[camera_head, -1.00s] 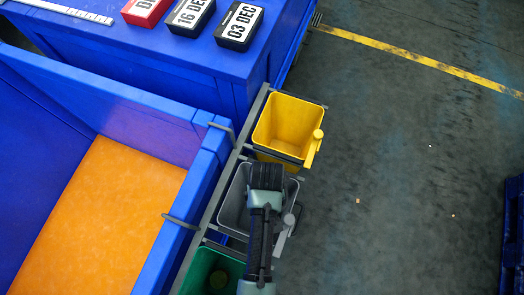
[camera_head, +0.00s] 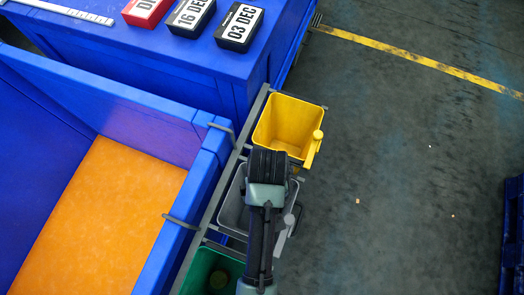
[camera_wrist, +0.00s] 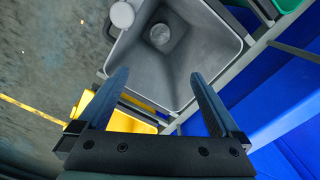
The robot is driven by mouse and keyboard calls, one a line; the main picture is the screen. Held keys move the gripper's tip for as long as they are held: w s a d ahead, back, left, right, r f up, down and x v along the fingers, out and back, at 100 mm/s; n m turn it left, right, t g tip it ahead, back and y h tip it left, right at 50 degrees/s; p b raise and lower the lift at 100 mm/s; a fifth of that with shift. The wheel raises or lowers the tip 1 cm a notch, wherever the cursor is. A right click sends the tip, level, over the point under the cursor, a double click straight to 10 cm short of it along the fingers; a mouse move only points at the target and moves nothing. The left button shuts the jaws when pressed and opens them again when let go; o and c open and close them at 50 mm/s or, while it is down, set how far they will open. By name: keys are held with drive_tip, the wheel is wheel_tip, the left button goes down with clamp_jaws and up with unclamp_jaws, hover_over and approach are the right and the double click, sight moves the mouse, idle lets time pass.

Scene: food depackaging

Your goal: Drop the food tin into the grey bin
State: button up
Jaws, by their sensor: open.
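The grey bin (camera_head: 232,212) hangs in the middle of the rack in the head view, partly hidden by my arm. The wrist view looks down into the grey bin (camera_wrist: 190,60). A round, greyish food tin (camera_wrist: 160,35) lies on its floor, apart from my fingers. My gripper (camera_wrist: 157,76) is open, with nothing between its two dark fingers, and is above the bin. In the head view, my gripper (camera_head: 268,163) covers part of the bin, and the tin is hidden there.
A yellow bin (camera_head: 288,118) hangs beyond the grey one and a green bin (camera_head: 202,268) on the near side, with a round item inside. A blue crate with an orange floor (camera_head: 110,225) stands left. Date blocks (camera_head: 240,25) sit on a blue table. Floor at right is mostly clear.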

wheel_tip(320, 180, up, 6)
drive_tip(key=shift+r, duration=0.15)
idle(0.5)
drive_tip(key=w+d+r+t, duration=0.1)
drive_tip(key=w+r+t, duration=0.6)
drive_tip(key=w+r, duration=0.6)
drive_tip(key=w+r+m+t, duration=0.1)
drive_tip(key=w+r+t, duration=0.25)
drive_tip(key=r, duration=0.45)
drive_tip(key=w+r+t, duration=0.3)
drive_tip(key=w+r, duration=0.2)
drive_tip(key=r, duration=0.4)
wheel_tip(320, 180, up, 19)
drive_tip(key=s+t, duration=0.2)
drive_tip(key=t, duration=0.5)
drive_tip(key=s+a+r+m+t, duration=0.1)
drive_tip(key=s+r+t, duration=0.6)
drive_tip(key=r, duration=0.9)
drive_tip(key=s, duration=0.3)
drive_tip(key=shift+c, duration=0.2)
